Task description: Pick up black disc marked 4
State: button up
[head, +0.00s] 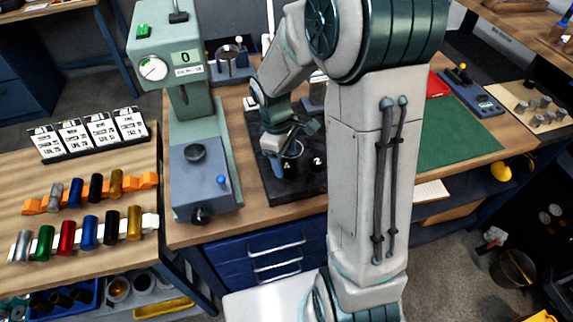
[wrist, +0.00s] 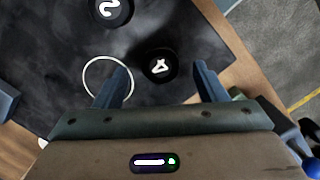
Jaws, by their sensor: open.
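The black disc marked 4 (wrist: 159,66) lies on a dark slab (wrist: 60,60) in the wrist view. It also shows in the head view (head: 287,164), partly behind my gripper. My gripper (wrist: 162,80) is open, with one blue finger to the left of the disc and the other to the right. The fingertips reach about level with the disc in the picture. I cannot tell their height above the slab. Nothing is held between the fingers.
A black disc marked 2 (wrist: 111,10) lies near the disc marked 4. A white ring (wrist: 107,81) is on the slab by the left finger. A green instrument (head: 200,165) stands left of the slab. A green mat (head: 450,135) lies to the right.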

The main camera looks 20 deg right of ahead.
jog(key=shift+s+f, duration=0.15)
jog(key=shift+f, duration=0.75)
jog(key=shift+d, duration=0.1)
jog(key=shift+c, duration=0.4)
jog(key=c, duration=1.1)
jog(key=shift+c, duration=0.2)
